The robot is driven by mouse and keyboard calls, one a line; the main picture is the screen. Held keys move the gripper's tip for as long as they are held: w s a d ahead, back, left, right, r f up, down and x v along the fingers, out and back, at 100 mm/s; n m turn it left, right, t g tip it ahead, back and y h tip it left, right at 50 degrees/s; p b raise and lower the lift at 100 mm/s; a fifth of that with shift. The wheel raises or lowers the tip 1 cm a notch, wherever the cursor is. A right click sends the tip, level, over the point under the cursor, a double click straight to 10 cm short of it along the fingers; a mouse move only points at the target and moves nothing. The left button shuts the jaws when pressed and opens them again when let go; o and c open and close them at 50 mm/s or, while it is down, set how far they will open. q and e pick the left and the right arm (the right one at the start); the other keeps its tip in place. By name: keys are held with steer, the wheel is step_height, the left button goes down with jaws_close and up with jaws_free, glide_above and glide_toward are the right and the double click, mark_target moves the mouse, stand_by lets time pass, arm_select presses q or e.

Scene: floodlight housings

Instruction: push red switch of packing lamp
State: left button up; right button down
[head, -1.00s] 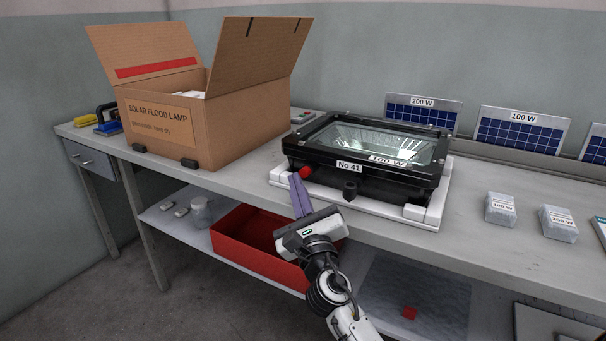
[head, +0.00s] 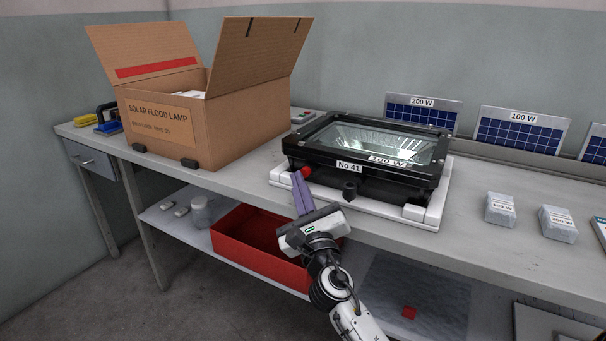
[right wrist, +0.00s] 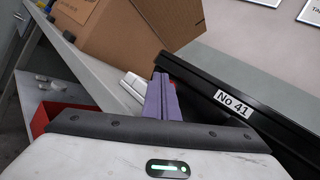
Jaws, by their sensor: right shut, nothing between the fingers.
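The black flood lamp (head: 366,150), labelled No 41 and 100 W, lies glass up on a white foam cradle (head: 432,212) on the bench. It also shows in the right wrist view (right wrist: 245,110). Its red switch (head: 306,171) is a round knob at the front left corner. My right gripper (head: 298,178) is shut and empty, its purple fingers pointing up at the switch. The fingertips overlap the switch's left edge in the head view; I cannot tell if they touch. In the right wrist view the fingers (right wrist: 161,85) hide most of the switch. My left gripper is not in view.
An open cardboard box (head: 205,125) marked SOLAR FLOOD LAMP stands left of the lamp. Solar panels (head: 424,112) lean at the back. Small wrapped packs (head: 500,208) sit at the right. A red bin (head: 255,247) is on the lower shelf beneath my right arm.

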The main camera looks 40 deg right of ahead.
steer(key=shift+w+d, duration=0.2)
steer(key=shift+d, duration=0.55)
stand_by(0.8)
steer(key=shift+a, duration=0.15)
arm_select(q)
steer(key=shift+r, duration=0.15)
arm_select(e)
steer(key=shift+s+a, duration=0.25)
steer(key=shift+a, duration=0.25)
steer(key=shift+s+a, duration=0.2)
steer(key=shift+a, duration=0.25)
arm_select(q)
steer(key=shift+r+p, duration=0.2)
steer(key=shift+p, duration=0.2)
arm_select(e)
steer(key=shift+s+a, duration=0.3)
steer(key=shift+a, duration=0.5)
steer(key=shift+s+a, duration=0.3)
steer(key=shift+a, duration=0.5)
steer(key=shift+s+a, duration=0.3)
steer(key=shift+a, duration=0.5)
